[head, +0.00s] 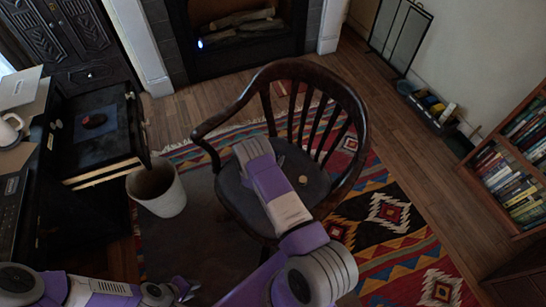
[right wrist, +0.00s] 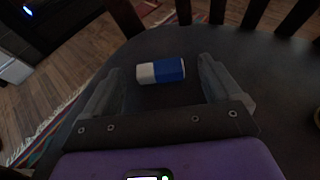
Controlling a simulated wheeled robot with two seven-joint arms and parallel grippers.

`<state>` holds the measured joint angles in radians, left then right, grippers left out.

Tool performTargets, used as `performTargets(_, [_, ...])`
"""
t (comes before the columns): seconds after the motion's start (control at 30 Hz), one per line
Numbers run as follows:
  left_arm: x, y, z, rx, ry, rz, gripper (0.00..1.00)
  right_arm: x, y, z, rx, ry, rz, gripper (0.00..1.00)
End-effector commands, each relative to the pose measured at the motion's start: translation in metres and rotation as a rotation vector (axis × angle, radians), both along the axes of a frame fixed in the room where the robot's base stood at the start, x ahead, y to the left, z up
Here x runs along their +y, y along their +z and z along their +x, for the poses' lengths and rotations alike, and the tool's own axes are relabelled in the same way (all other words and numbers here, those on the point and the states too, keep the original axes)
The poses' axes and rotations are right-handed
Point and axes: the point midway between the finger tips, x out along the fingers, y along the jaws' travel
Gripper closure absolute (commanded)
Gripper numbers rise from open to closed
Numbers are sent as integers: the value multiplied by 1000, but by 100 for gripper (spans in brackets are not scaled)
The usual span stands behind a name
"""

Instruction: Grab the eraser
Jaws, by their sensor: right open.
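The eraser (right wrist: 161,70) is a small block, white on its left end and blue on its right. In the right wrist view it lies flat on the dark chair seat (right wrist: 165,45). My right gripper (right wrist: 160,80) is open and empty, its two fingers apart on either side of the eraser's line, with the eraser ahead between the tips. In the head view my right arm reaches over the chair seat (head: 232,192) and the eraser does not show. My left gripper (head: 184,289) is low at the bottom left, away from the chair; its jaws are too small to read.
The wooden chair's curved back (head: 345,95) and armrest (head: 212,124) surround the seat. A small round tan thing (head: 303,179) is on the seat. A white bin (head: 158,190) stands left of the chair, beside an open drawer (head: 98,130). A bookshelf (head: 510,165) is at right.

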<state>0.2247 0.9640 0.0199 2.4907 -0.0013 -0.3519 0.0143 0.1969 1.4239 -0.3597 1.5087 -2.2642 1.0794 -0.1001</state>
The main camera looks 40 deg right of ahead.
Motion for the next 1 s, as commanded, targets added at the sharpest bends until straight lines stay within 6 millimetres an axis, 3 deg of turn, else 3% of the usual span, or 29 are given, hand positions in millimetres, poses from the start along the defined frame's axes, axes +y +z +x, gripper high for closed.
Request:
performTargets(0.13, [0, -8, 0, 0, 0, 0, 73, -11, -7, 7, -1, 0, 2, 8])
performTargets(0.37, [0, -7, 0, 0, 0, 0, 73, -13, -6, 7, 0, 0, 1, 8])
performTargets(0.77, [0, -7, 0, 0, 0, 0, 73, -12, -7, 7, 1, 1, 3, 67])
performTargets(1.0, [0, -6, 0, 0, 0, 0, 73, -11, -6, 8, 1, 2, 4, 68])
